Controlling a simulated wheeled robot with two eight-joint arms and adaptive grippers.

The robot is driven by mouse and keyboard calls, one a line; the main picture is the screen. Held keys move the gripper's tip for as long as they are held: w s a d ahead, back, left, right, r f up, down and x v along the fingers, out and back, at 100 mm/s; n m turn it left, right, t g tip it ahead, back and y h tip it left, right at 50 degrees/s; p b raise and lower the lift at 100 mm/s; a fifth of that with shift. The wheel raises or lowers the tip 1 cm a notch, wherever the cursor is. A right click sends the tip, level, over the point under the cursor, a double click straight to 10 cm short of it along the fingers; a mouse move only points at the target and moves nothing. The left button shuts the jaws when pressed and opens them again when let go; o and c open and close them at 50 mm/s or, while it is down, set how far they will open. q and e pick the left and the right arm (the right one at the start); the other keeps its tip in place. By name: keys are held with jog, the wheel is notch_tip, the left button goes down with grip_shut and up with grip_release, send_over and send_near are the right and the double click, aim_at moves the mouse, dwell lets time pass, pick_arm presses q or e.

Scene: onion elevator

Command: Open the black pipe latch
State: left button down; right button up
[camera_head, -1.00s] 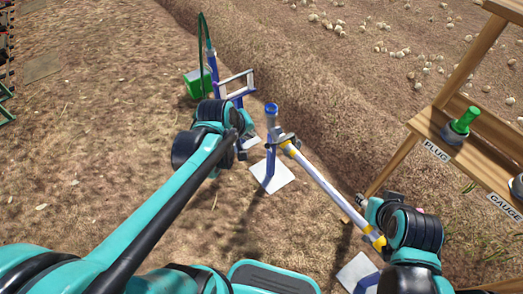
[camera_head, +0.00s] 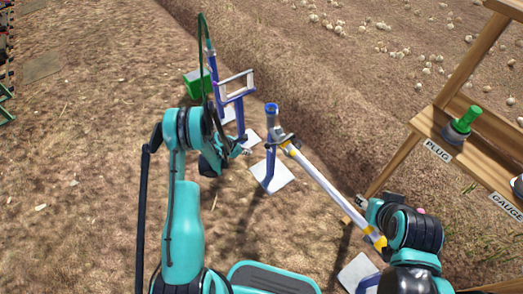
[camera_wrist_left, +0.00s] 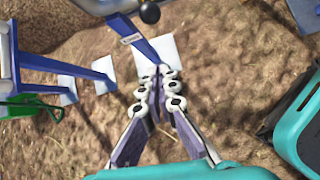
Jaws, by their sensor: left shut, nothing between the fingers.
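A white pipe with yellow bands (camera_head: 325,187) slopes from a blue post (camera_head: 270,160) down to the lower right. A small dark and grey fitting (camera_head: 284,139) sits where the pipe meets the post; I cannot make out the latch's shape. In the left wrist view a black ball-ended part (camera_wrist_left: 149,12) shows at the top, beside the labelled blue post (camera_wrist_left: 138,40). My left gripper (camera_head: 243,150) is left of the post, apart from it. Its fingers (camera_wrist_left: 168,72) are together and empty in the left wrist view.
A blue frame (camera_head: 235,88) and a green bucket (camera_head: 197,83) stand behind my left gripper. A wooden rack (camera_head: 470,150) with PLUG and GAUGE labels and a green-topped plug (camera_head: 463,122) is at the right. Bare soil is open at the left.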

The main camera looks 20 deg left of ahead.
pick_arm(q)
jog(key=shift+s+f, duration=0.1)
jog(key=shift+f, duration=0.2)
jog(key=b+x, duration=0.4)
jog(key=x, duration=0.7)
jog(key=r, duration=0.1)
jog(key=d+r, duration=0.1)
jog(key=w+r+b, duration=0.1)
jog(key=r, duration=0.1)
jog(key=shift+d, duration=0.15)
jog(key=shift+r, duration=0.1)
